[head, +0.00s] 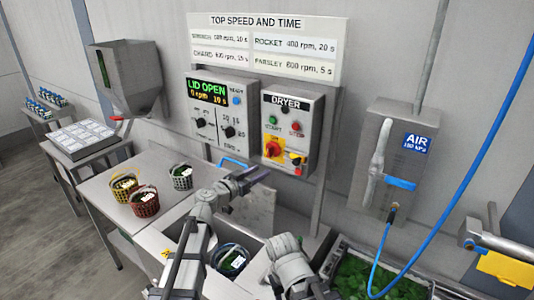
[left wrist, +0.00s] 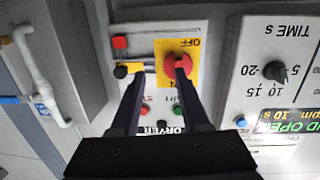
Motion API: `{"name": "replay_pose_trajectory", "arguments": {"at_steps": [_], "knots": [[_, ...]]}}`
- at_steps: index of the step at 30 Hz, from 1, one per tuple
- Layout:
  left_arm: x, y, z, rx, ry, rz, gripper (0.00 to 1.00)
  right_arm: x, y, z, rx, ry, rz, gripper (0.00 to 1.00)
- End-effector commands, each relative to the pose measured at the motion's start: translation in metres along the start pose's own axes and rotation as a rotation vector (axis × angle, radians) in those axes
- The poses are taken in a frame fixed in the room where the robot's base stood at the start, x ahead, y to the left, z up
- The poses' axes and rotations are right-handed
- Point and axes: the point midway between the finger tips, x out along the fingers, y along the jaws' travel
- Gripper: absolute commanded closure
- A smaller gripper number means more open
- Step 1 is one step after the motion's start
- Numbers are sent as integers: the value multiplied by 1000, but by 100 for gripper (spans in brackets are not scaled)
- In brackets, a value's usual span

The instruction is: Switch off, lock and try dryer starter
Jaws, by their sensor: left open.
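The grey dryer starter box (head: 292,130), labelled DRYER, is on the wall. Its red rotary switch (head: 272,149) sits on a yellow plate marked ON and OFF. The switch shows upside down in the left wrist view (left wrist: 178,64); its exact setting is hard to read. Green and red push buttons sit by the label. A yellow and black piece (head: 297,158) and a red piece (left wrist: 120,42) are beside the switch. My left gripper (head: 256,180) is open and empty, below and in front of the box. In the wrist view its fingers (left wrist: 160,76) overlap the switch area. My right gripper is not clearly visible.
A control panel (head: 220,105) reading LID OPEN is left of the starter. Baskets of greens (head: 145,203) stand on the steel table. An air valve box (head: 402,150) with a blue hose is to the right. Greens (head: 380,278) lie in a bin at the bottom.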

Motion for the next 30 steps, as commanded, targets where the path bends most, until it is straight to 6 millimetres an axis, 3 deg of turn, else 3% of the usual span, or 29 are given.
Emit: {"name": "replay_pose_trajectory", "arguments": {"at_steps": [6, 17, 30], "knots": [[8, -23, -22, 28, 92, -74, 54, 0, 0, 0, 0, 0, 0, 50], [16, -26, -25, 32, 101, -83, 54, 0, 0, 0, 0, 0, 0, 50], [77, -31, -31, 31, 101, -81, 54, 0, 0, 0, 0, 0, 0, 50]]}}
